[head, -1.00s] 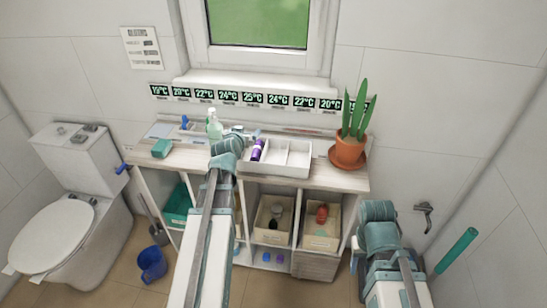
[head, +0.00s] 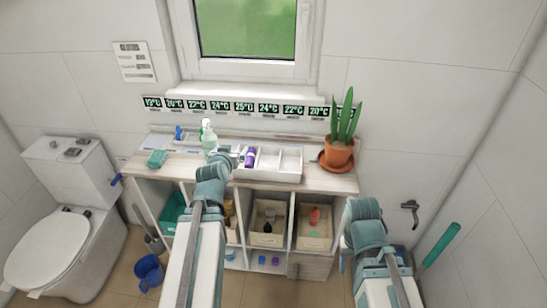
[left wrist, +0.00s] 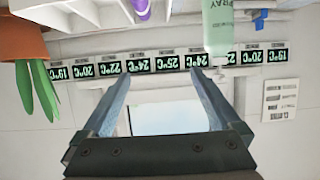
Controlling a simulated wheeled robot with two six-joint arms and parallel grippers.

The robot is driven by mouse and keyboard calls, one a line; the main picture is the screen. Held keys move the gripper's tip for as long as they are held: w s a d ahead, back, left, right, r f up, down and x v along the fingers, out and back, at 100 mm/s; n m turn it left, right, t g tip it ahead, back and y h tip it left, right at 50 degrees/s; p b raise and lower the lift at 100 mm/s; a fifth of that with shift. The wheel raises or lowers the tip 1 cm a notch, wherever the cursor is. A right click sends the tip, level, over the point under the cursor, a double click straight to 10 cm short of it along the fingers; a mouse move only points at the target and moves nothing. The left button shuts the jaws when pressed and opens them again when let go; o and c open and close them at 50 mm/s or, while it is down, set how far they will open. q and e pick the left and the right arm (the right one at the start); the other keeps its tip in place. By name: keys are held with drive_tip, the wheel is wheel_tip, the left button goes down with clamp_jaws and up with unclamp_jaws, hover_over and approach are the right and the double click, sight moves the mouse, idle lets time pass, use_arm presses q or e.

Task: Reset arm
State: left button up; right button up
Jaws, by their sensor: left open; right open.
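My left gripper (head: 238,154) is over the cart top (head: 335,181), near the left end of the white divided tray (head: 290,177). Its two fingers are spread with nothing between them in the left wrist view (left wrist: 163,85), which is upside down. The pump bottle (head: 208,140) stands just beyond it and shows beside one finger in the wrist view (left wrist: 218,30). A purple bottle (head: 250,157) is in the tray's left part. My right gripper (head: 362,210) is at the right, in front of the cart's right end; its fingertips are hidden, and I see nothing held.
A potted plant (head: 338,152) stands at the cart's right end. Bins (head: 314,241) fill lower compartments. A toilet (head: 65,250) and blue bucket (head: 149,272) are on the left.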

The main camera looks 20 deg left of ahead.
use_arm(q)
drive_tip(key=s+d+f+m+g+h, duration=0.25)
drive_tip(key=d+f, duration=0.25)
drive_tip(key=d, duration=0.5)
drive_tip(key=s+d+f+m+g+h, duration=0.2)
drive_tip(key=d+f+g, duration=0.25)
drive_tip(key=d, duration=0.65)
drive_tip(key=s+d+f+m+g+y, duration=0.2)
drive_tip(key=s+d+f+g, duration=0.2)
drive_tip(key=s+d, duration=0.6)
drive_tip(key=s+g, duration=0.2)
drive_tip(key=s, duration=0.3)
drive_tip(key=shift+d+g+y, duration=0.2)
drive_tip(key=shift+g+y, duration=0.1)
drive_tip(key=shift+y, duration=0.05)
